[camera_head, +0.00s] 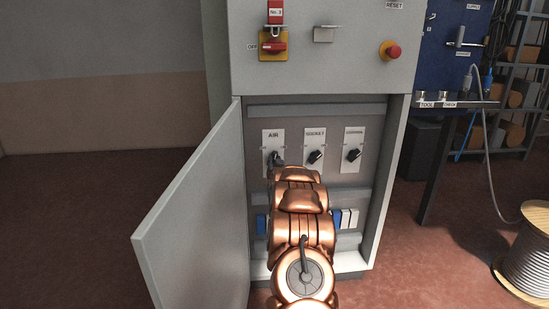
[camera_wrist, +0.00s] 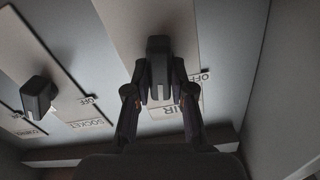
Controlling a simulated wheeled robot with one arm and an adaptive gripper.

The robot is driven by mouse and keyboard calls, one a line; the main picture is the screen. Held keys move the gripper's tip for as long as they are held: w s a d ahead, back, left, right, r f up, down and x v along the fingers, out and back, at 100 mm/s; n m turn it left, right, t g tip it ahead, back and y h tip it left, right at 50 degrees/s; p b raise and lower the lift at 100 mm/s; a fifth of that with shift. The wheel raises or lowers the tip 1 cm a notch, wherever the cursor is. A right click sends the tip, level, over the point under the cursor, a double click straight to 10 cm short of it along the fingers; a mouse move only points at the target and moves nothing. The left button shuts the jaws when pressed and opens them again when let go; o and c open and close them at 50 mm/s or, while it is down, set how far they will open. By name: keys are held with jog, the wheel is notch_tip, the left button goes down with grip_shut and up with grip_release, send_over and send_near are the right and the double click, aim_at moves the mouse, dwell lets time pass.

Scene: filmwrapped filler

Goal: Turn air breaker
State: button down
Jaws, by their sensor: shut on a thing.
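The air breaker is a white plate labelled AIR (camera_head: 274,139) with a black knob, on the left of a row of breakers inside the open cabinet. In the wrist view its black knob (camera_wrist: 158,62) stands between my fingers, and an OFF mark shows to its right. My gripper (camera_wrist: 159,88) is shut on this knob. In the head view my copper-coloured arm reaches up into the cabinet, and my gripper (camera_head: 274,160) is small and dark at the knob. The knob's exact angle is hard to tell there.
The socket breaker (camera_head: 315,156) and another breaker (camera_head: 352,155) sit to the right. The cabinet door (camera_head: 195,215) stands open on the left. Above are a red switch (camera_head: 273,46) on yellow and a red button (camera_head: 394,51). A cable spool (camera_head: 530,255) stands at far right.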

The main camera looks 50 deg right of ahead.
jog(key=m, duration=0.6)
jog(key=shift+d, duration=0.1)
jog(key=shift+m, duration=0.3)
dwell(0.3)
jog(key=c, duration=1)
grip_release()
jog(key=shift+s, duration=0.1)
jog(key=v, duration=1.2)
